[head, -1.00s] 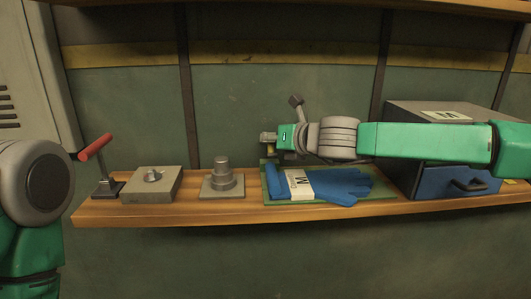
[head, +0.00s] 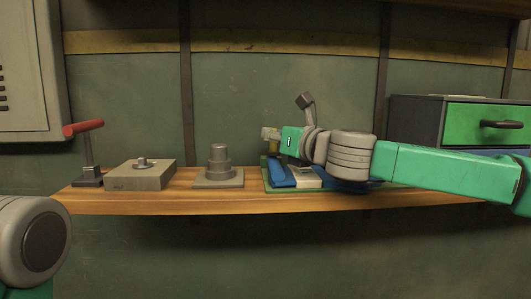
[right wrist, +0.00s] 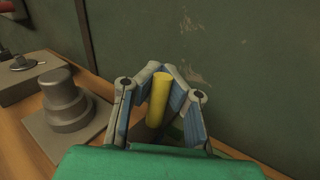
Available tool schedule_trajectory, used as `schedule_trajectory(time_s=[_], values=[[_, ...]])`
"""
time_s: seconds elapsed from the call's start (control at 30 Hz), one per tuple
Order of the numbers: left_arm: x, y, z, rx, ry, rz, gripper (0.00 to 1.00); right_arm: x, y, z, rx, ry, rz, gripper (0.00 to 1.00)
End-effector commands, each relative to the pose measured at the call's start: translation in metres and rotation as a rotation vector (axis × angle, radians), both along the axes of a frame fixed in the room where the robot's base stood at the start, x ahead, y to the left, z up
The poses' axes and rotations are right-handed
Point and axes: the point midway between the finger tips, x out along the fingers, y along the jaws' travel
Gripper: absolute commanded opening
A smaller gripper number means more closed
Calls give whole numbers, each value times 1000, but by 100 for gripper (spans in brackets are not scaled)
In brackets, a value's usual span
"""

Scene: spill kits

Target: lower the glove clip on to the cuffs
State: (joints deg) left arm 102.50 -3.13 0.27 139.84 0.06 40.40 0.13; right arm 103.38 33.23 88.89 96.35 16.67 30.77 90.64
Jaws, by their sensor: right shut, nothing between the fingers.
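Blue gloves (head: 282,173) with a pale label (head: 305,177) lie on a green mat (head: 267,187) on the shelf. My right arm hides much of them. My right gripper (head: 269,133) is above the mat's left end. A yellow cylinder (head: 274,148), seemingly the glove clip's grip, stands just below the fingers. In the right wrist view the gripper (right wrist: 161,70) is shut, with the yellow cylinder (right wrist: 157,102) showing between its finger links but not gripped. The rest of the clip is hidden, so I cannot tell whether it touches the cuffs. My left gripper is out of view.
A stepped grey knob on a plate (head: 219,170), a grey block (head: 141,175) and a red-handled lever (head: 84,130) stand to the left on the shelf. A drawer cabinet (head: 420,115) stands at the right. The wall is close behind.

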Motion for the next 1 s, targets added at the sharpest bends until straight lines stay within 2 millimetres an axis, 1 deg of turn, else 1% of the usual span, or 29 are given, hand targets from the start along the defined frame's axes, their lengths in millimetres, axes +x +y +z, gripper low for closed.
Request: schedule_trajectory(time_s=[0.03,0.4,0.43,0.47,0.5,0.73,1.0], values=[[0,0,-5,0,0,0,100,1,-7,4,5,-22,-13,0],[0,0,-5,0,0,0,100,-3,-8,6,6,-38,-8,0],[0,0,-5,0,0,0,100,-3,-8,6,6,-38,-7,7],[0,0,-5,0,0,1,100,-3,-8,6,6,-38,-7,17],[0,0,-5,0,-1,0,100,-3,-8,5,5,-38,-7,22],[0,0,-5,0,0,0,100,0,1,-1,-3,-28,-3,22],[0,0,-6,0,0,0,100,1,4,-2,-5,-25,-3,22]])
